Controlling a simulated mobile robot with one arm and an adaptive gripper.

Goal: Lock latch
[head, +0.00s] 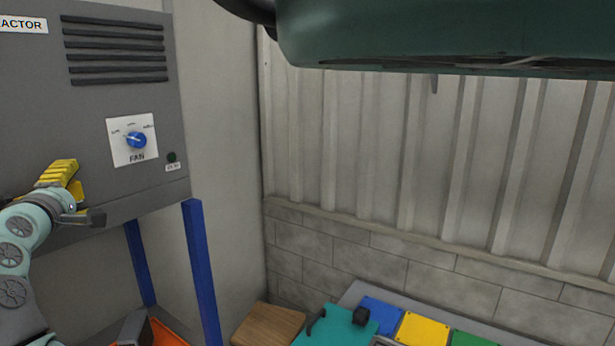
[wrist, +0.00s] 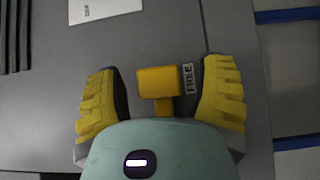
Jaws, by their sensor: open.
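A yellow latch (wrist: 157,82) with a block-shaped handle and a short stem sits on the grey cabinet face in the wrist view. A small label reading FREE (wrist: 188,79) is beside it on the right. My gripper (wrist: 160,68) is open, with one yellow finger on each side of the latch. Gaps show between the fingers and the handle. In the head view my gripper (head: 70,184) is at the lower part of the grey cabinet (head: 90,120), and I cannot make out the latch clearly there.
The cabinet carries a blue fan knob (head: 136,140) on a white plate and dark vent slats (head: 115,48). Blue legs (head: 201,270) stand below it. A dark green body (head: 440,35) hangs across the top right. Coloured panels (head: 425,328) and a wooden block (head: 268,325) lie low.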

